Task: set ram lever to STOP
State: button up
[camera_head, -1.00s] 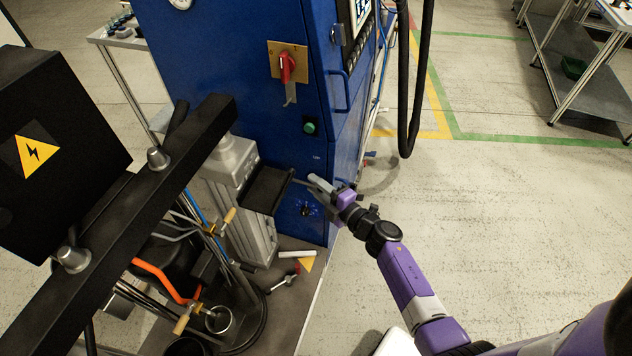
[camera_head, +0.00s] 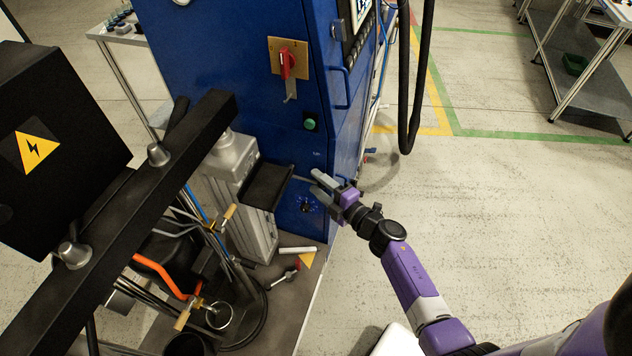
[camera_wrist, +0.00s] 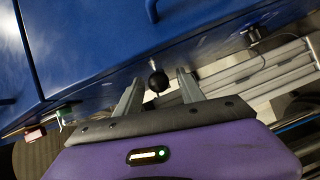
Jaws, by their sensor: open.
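A black ball knob on a short stem (camera_wrist: 158,81), which looks like the ram lever, shows in the wrist view against the blue cabinet. My gripper (camera_wrist: 160,77) is open, with its two grey fingers on either side of the knob in that picture. I cannot tell whether a finger touches it or how deep the knob sits. In the head view my gripper (camera_head: 315,181) is at the lower front of the blue cabinet (camera_head: 240,90), just above a dark dial (camera_head: 306,204). The lever cannot be made out there, and no STOP mark is legible.
A black shelf (camera_head: 268,186) on a grey column stands left of my gripper. A red rotary switch (camera_head: 287,65) and a green button (camera_head: 310,123) are higher on the cabinet. A black hose (camera_head: 410,90) hangs at the right. Open floor lies right of the cabinet.

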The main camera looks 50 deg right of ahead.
jog(key=s, duration=0.4)
jog(key=s+a, duration=0.1)
jog(key=s, duration=0.1)
jog(key=shift+s+r+b, duration=0.25)
jog(key=shift+r+b, duration=0.05)
jog(key=s+a+r+m+t+h, duration=0.1)
jog(key=s+a+r+m+h, duration=0.15)
jog(key=r+m, duration=0.5)
jog(key=s+a+r+m+g+y, duration=0.1)
jog(key=s+a+r, duration=0.4)
jog(key=s+a, duration=0.5)
jog(key=s+a+r+m+g+y, duration=0.1)
jog(key=s+a+r+m+y, duration=0.3)
jog(key=s+a, duration=0.6)
notch_tip(320, 180, up, 2)
jog(key=shift+s+r+m+g, duration=0.15)
jog(key=shift+s+m+g, duration=0.35)
jog(key=shift+m, duration=0.35)
jog(key=shift+a, duration=0.1)
